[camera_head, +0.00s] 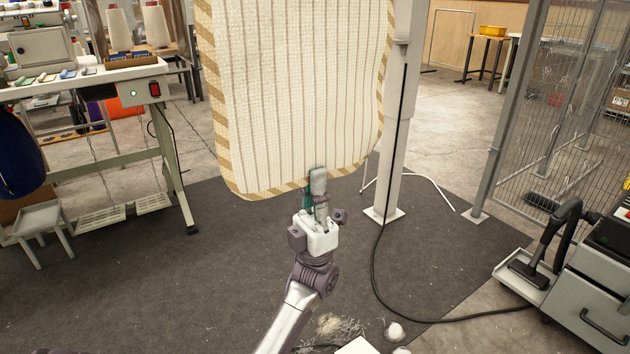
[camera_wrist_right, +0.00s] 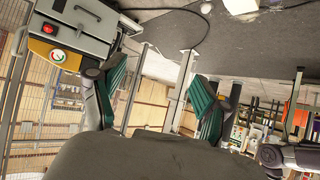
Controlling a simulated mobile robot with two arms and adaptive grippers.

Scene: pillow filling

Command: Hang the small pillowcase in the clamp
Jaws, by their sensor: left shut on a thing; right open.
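The small pillowcase (camera_head: 290,100) is cream with thin stripes and a tan-striped border. It hangs upright in the head view, and its top runs out of the picture. My left gripper (camera_head: 317,182) is shut on its lower edge, right of the middle. No clamp can be made out; the pillowcase's upper end is out of view. My right gripper (camera_wrist_right: 158,92) shows in the right wrist view, its green-padded fingers apart with nothing between them. It is outside the head view.
A pale post (camera_head: 393,150) stands close to the pillowcase's right side, with a black cable down it. A work table (camera_head: 95,75) is at left, a wire fence (camera_head: 580,100) at right. A grey cart (camera_head: 590,290) stands front right. Fluff (camera_head: 335,327) lies on the dark mat (camera_head: 160,270).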

